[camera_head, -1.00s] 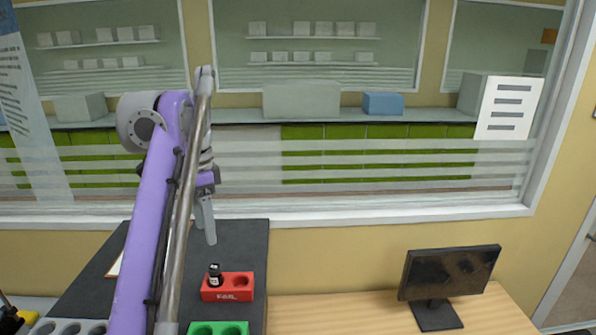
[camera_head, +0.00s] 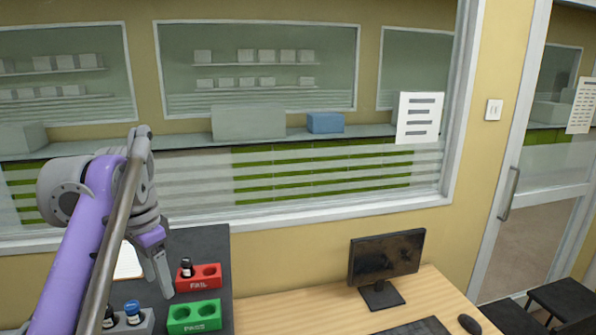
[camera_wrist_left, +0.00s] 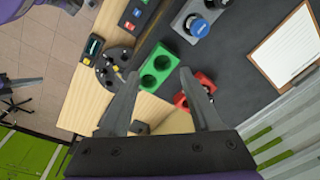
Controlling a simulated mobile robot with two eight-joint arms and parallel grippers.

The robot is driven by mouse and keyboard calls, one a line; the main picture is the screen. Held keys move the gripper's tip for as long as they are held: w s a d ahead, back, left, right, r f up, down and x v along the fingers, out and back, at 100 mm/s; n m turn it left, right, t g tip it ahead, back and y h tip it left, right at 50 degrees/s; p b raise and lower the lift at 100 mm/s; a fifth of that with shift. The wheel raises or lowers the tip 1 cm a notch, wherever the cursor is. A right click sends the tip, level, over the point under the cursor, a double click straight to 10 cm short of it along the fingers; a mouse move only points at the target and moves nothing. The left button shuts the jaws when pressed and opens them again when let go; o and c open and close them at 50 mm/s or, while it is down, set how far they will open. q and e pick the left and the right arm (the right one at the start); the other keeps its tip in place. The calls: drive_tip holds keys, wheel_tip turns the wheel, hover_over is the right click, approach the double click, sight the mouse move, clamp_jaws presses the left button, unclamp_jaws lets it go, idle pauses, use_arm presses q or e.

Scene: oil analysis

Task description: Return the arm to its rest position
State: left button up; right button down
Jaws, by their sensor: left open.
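My left arm comes in from the left in the head view, raised above the dark worktop. Its gripper (camera_head: 162,272) points down, left of the red FAIL rack. In the left wrist view the gripper (camera_wrist_left: 158,88) has its two fingers spread wide with nothing between them. The red FAIL rack (camera_head: 199,284) holds one dark vial (camera_head: 186,267) in its left hole; its right hole is empty. The green PASS rack (camera_head: 194,325) in front has two empty holes. My right gripper is in neither view.
A grey rack (camera_head: 146,321) holds a blue-capped vial (camera_head: 132,312) and a dark vial. A clipboard (camera_head: 129,262) lies behind the arm. A monitor (camera_head: 386,257) and mouse (camera_head: 469,324) stand on the wooden desk (camera_head: 290,312) to the right. A glazed wall closes the back.

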use_arm(q)
drive_tip(key=s+d+f+n+t, duration=0.2)
drive_tip(key=s+f, duration=0.6)
drive_tip(key=f, duration=0.5)
drive_tip(key=s+d+f+n+t, duration=0.2)
drive_tip(key=s+d+f+n, duration=0.2)
drive_tip(key=f, duration=1)
drive_tip(key=s+d, duration=0.2)
drive_tip(key=s, duration=0.2)
drive_tip(key=shift+n+t, duration=0.4)
drive_tip(key=shift+w+d+f, duration=0.1)
drive_tip(key=shift+f, duration=0.05)
